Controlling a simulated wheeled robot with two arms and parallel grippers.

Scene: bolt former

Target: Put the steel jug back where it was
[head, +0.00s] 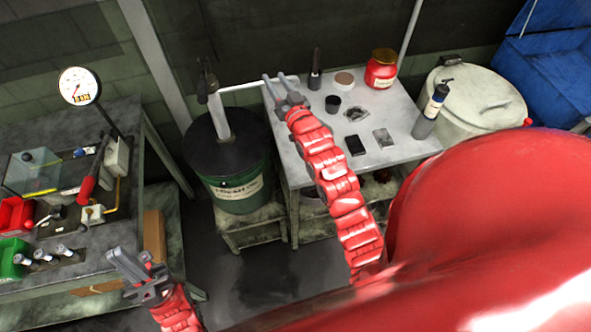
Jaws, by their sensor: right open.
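I cannot make out a steel jug for certain in the head view. My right gripper (275,79) is open at the left back edge of the grey table (293,170), close to the end of the pump's pale spout. I see nothing held between its fingers. My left gripper (132,262) is low at the lower left, beside the left bench, with its fingers apart and nothing visible between them. The dark green drum (238,192) with a hand pump (218,113) stands on a low stand left of the grey table.
The table carries a red jar (381,70), a grey pump bottle (431,112), a dark cup (333,104), a black block (355,146) and other small items. A pale lidded bin (475,105) stands right. The left bench (100,235) holds a gauge (79,86) and bins.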

